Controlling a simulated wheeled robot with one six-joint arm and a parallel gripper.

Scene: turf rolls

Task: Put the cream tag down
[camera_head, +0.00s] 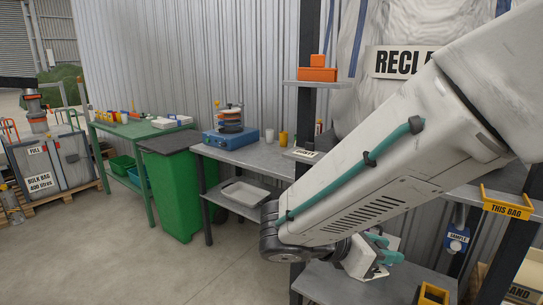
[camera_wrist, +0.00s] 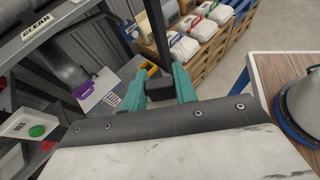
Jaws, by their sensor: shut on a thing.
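My gripper (camera_wrist: 164,82) has teal fingers on both sides of a dark block in the wrist view. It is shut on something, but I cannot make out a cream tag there. In the head view my gripper (camera_head: 388,250) is low at the right, above a grey bench (camera_head: 345,288), and my arm hides part of it. A pale card with a purple clip (camera_wrist: 97,91) shows left of the fingers in the wrist view; I cannot tell whether it is the tag.
A yellow bin (camera_head: 432,294) stands near the grey bench's right end. A yellow holder marked THIS BAG (camera_head: 507,204) is at the right. White bags with coloured handles (camera_wrist: 184,48) sit on pallets beyond the gripper. A wooden-topped table (camera_wrist: 275,80) is at the right.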

